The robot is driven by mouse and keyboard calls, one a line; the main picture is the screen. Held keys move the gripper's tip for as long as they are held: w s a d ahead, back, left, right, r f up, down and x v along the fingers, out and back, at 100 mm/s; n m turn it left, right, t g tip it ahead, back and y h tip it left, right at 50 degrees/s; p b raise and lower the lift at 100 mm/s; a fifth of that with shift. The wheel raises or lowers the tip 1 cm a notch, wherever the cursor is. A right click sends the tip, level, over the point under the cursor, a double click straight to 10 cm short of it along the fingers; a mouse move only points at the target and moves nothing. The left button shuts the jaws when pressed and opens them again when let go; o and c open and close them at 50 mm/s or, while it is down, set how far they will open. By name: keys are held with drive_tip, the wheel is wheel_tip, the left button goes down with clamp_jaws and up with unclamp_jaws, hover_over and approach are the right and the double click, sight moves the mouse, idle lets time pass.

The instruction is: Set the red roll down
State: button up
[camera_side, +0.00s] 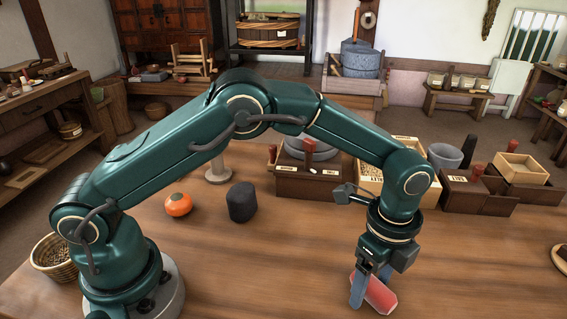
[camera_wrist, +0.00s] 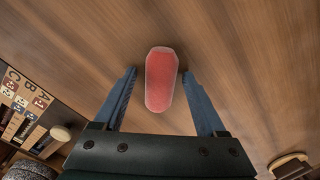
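The red roll (camera_side: 380,296) is at the wooden table (camera_side: 270,270), low beside my gripper's fingers in the side view. In the wrist view the red roll (camera_wrist: 161,82) lies lengthwise between the two blue fingers, its far end a little beyond their tips. My gripper (camera_wrist: 160,72) is open, with a strip of table showing on each side of the roll. In the side view my gripper (camera_side: 370,286) points down, with its fingers at the roll and partly covering it. The roll's underside is hidden.
An orange round thing (camera_side: 178,205) and a dark block (camera_side: 241,202) stand on the table at left. Wooden boxes (camera_side: 475,193) and a grey round vessel (camera_side: 444,157) stand along the back. A wicker basket (camera_side: 55,256) is by my base. The table right of my gripper is mostly clear.

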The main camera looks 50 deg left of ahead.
sight(374, 282)
drive_tip(key=shift+r, duration=0.1)
drive_tip(key=a+r+n+t, duration=0.1)
drive_tip(key=a+r+n, duration=0.25)
drive_tip(key=r, duration=1.25)
drive_tip(key=s+a+r+n+t, duration=0.3)
drive_tip(key=s+a+n, duration=0.6)
drive_tip(key=s+a, duration=0.1)
drive_tip(key=s+a+f+n+t, duration=0.1)
drive_tip(key=s+a+f+n, duration=0.2)
drive_tip(key=s+n, duration=0.2)
drive_tip(key=shift+s+f+t, duration=0.3)
drive_tip(key=shift+s+f, duration=0.05)
drive_tip(key=shift+f, duration=0.05)
